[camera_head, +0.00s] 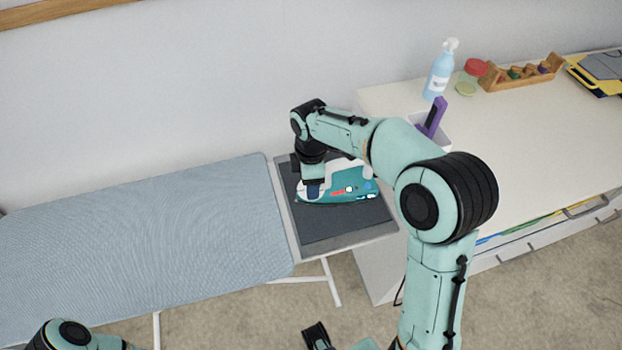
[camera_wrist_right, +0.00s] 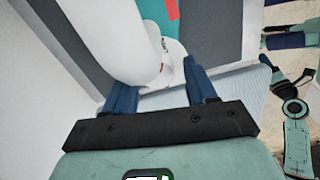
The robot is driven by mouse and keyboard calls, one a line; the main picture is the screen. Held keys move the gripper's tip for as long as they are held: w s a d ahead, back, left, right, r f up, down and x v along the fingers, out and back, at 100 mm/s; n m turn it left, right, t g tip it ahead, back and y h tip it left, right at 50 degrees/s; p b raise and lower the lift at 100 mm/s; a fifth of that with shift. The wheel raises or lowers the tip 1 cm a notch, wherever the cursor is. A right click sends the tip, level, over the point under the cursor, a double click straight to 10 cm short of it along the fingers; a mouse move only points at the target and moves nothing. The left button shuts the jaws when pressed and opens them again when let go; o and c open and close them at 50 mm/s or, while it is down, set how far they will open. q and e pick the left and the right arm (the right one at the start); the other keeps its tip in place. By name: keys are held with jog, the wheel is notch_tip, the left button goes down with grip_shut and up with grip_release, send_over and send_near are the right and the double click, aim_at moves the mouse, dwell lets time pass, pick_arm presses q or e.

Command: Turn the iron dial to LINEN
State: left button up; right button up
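The iron (camera_head: 352,193), teal and white, lies on its side or base on a dark grey pad at the right end of the ironing board; I cannot tell which. My right gripper (camera_head: 313,190) points down at the iron's left end in the head view. In the right wrist view its two blue fingers (camera_wrist_right: 160,90) are apart, with the iron's white rounded part (camera_wrist_right: 150,62) between or just beyond them. I cannot tell whether they touch it. The dial and its markings cannot be made out. My left arm shows at the lower left edge; its gripper is not clearly seen.
The blue ironing board (camera_head: 140,245) extends left. A white cabinet (camera_head: 520,125) stands at right, holding a spray bottle (camera_head: 439,72), a purple item (camera_head: 433,117) in a white holder, and a wooden rack (camera_head: 522,78). The wall is close behind the board.

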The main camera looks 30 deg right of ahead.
jog(key=shift+r, duration=0.1)
notch_tip(320, 180, up, 13)
jog(key=p, duration=0.2)
dwell(0.5)
dwell(0.4)
